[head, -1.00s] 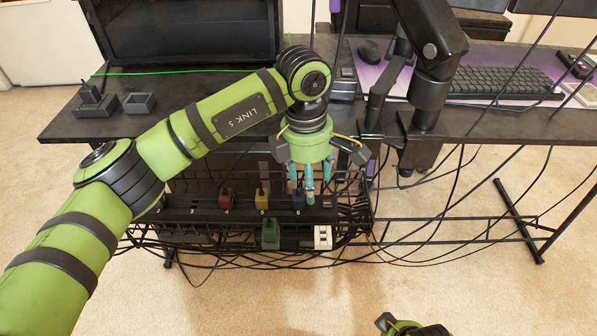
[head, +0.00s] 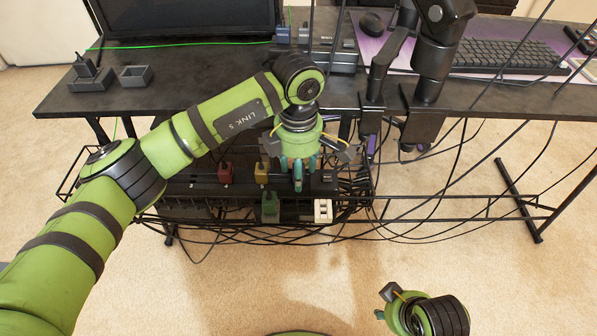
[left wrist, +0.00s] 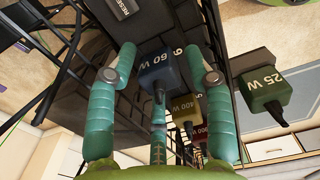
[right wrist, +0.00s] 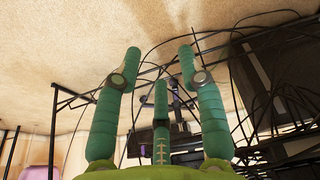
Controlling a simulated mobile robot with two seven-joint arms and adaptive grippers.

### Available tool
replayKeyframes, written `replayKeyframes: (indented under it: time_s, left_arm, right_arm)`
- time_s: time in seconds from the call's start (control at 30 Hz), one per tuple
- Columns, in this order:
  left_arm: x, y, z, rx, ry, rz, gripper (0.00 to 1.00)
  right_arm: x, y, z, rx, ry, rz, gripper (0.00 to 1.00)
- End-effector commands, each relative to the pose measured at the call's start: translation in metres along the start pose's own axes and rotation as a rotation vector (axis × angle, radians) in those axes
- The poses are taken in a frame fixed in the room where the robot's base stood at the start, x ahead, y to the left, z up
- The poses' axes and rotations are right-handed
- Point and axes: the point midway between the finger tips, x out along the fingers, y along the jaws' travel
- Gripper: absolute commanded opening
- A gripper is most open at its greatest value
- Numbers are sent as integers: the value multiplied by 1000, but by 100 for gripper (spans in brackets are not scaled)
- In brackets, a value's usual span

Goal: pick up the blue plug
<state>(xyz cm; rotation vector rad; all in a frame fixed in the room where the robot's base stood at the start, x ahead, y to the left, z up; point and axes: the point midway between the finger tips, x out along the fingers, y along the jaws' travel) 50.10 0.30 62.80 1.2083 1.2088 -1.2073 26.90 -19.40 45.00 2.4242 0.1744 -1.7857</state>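The blue plug, marked 60 W (left wrist: 161,72), sits in the black power strip (head: 196,190) under the desk. In the left wrist view it is between my left gripper's fingers, with a gap on both sides. My left gripper (head: 298,178) is open, pointing down over the strip; in the head view its fingers hide the plug. I cannot tell whether the third finger touches the plug. My right gripper (head: 384,302) is low at the front, away from the desk. Its fingers are apart and empty in the right wrist view (right wrist: 160,58).
A red plug (head: 226,172) and a yellow plug (head: 262,172) stand left of my left gripper. A green plug (head: 270,207) and a white block (head: 323,210) are in front. Black cables hang around the strip and to its right. The desk edge (head: 200,112) is above.

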Motion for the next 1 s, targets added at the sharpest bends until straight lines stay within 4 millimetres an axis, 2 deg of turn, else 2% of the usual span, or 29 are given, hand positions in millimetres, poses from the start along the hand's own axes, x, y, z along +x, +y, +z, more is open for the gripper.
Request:
replayKeyframes:
  time_s: [0.03,0.1,0.5,0.6,0.7,0.9,1.0]
  left_arm:
    - [0,0,0,0,0,0,21]
    - [0,0,0,0,-1,0,0]
    - [-5,0,0,1,-1,1,0]
    - [-20,1,1,1,-2,5,0]
    - [-41,1,0,2,-1,6,0]
    - [-79,1,0,1,-1,3,0]
    - [-92,1,0,1,0,2,0]
  right_arm:
    - [0,0,0,0,0,0,40]
    - [0,0,0,0,0,0,40]
    - [-1,0,-1,0,2,0,40]
    - [1,0,-2,0,7,0,40]
    - [16,-1,1,-2,-11,-3,40]
    - [31,-2,4,-3,-21,-4,40]
    - [37,-2,5,-3,-22,-5,40]
